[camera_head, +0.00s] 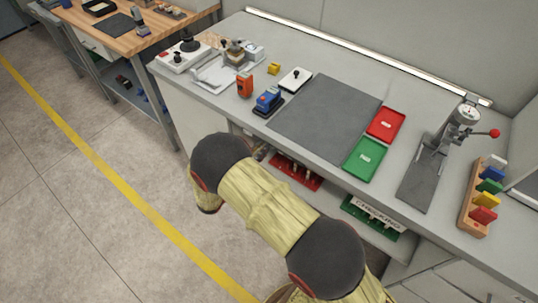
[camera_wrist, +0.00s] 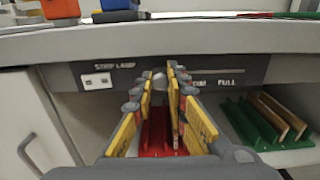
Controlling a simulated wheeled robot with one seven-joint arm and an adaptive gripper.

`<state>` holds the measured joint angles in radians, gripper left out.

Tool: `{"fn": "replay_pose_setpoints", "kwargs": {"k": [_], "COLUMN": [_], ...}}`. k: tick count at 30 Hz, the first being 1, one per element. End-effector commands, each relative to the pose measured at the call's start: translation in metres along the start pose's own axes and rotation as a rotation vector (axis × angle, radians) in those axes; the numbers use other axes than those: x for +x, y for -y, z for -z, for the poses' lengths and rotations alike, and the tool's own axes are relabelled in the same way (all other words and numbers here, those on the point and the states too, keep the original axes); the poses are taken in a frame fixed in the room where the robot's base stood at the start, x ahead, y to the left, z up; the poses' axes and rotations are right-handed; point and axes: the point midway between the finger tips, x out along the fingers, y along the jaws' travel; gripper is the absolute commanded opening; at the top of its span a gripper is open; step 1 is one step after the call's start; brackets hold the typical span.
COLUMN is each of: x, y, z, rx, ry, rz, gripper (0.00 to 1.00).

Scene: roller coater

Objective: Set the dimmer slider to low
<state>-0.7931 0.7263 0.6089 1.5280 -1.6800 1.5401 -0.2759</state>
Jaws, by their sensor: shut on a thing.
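A grey panel (camera_wrist: 245,72) sits under the bench's front edge in the wrist view. It carries the words "STRIP LAMP", "FULL" and a partly covered word that looks like "DIM". My gripper (camera_wrist: 163,76), with yellow finger pads, reaches to this panel between the labels. Its fingertips are close together on a small grey knob, the dimmer slider (camera_wrist: 159,79), which is mostly hidden between them. In the head view my arm crosses in front of the bench and my gripper is hidden.
Below are a red rack (camera_wrist: 160,132) and a green rack (camera_wrist: 262,122). On the bench are a grey mat (camera_head: 325,115), a red tray (camera_head: 386,125), a green tray (camera_head: 366,158) and a press (camera_head: 440,140).

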Motion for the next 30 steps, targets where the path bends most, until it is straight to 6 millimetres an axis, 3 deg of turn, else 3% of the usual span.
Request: {"fn": "replay_pose_setpoints", "kwargs": {"k": [9,10,19,30], "x": [-0.0005,-0.0005,-0.0002,-0.0040], "y": [-0.0055,-0.0056,-0.0047,-0.0041], "z": [-0.0002,-0.0002,-0.0003,-0.0001], "rx": [0.001,0.001,0.001,0.000], "ry": [-0.002,-0.002,-0.001,0.000], "rz": [-0.006,-0.006,-0.004,-0.004], "gripper": [0.00,0.16,0.33,0.33]}}
